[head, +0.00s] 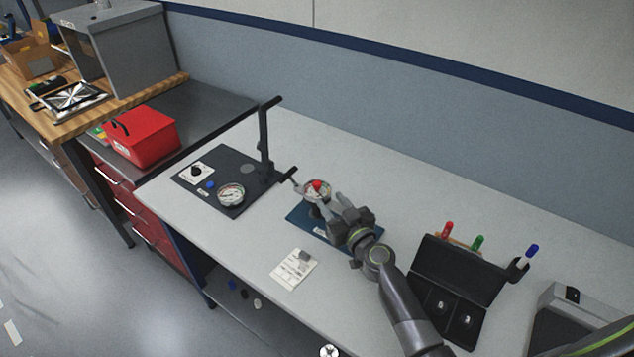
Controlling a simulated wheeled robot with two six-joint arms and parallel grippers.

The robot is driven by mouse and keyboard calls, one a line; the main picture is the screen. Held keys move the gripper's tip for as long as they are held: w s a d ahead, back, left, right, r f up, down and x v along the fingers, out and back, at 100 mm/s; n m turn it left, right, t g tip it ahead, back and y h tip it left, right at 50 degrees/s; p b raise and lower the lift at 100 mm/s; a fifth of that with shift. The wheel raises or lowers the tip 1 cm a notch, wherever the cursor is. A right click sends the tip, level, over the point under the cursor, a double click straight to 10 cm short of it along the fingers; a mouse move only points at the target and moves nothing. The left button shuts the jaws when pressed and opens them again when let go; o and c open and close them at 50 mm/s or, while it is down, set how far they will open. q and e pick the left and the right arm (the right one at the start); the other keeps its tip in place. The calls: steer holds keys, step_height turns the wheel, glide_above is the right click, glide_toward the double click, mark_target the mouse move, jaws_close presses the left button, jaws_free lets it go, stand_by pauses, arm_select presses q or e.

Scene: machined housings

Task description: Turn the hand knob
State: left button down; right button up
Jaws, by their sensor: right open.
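My right gripper (314,204) is open, its fingers over a blue base plate (305,222). A round dial (326,188) with a red part (317,185) on it shows just beyond the fingers. I cannot tell whether the fingers touch anything. The gripper hides part of the blue plate. A small black knob (196,171) on a white label sits on a dark plate (222,163) to the left, well apart from the gripper. I cannot tell for certain which part is the hand knob. My left gripper is out of view.
The dark plate also carries a gauge (231,195), a blue button (210,185) and an upright post (264,140). A black case (458,272) and colored markers (478,242) stand right. A red box (143,135) is left.

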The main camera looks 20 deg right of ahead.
mark_target(319, 187)
steer(key=w, duration=0.3)
steer(key=shift+w+a, duration=0.15)
steer(key=shift+a, duration=0.25)
steer(key=w, duration=0.2)
steer(key=w+b, duration=0.1)
steer(key=shift+w+a, duration=0.3)
steer(key=shift+w, duration=0.4)
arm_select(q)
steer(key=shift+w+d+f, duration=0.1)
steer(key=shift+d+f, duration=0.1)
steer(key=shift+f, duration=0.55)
arm_select(e)
steer(key=shift+w+a, duration=0.15)
steer(key=shift+w, duration=0.2)
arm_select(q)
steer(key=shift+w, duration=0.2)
arm_select(e)
jaws_close()
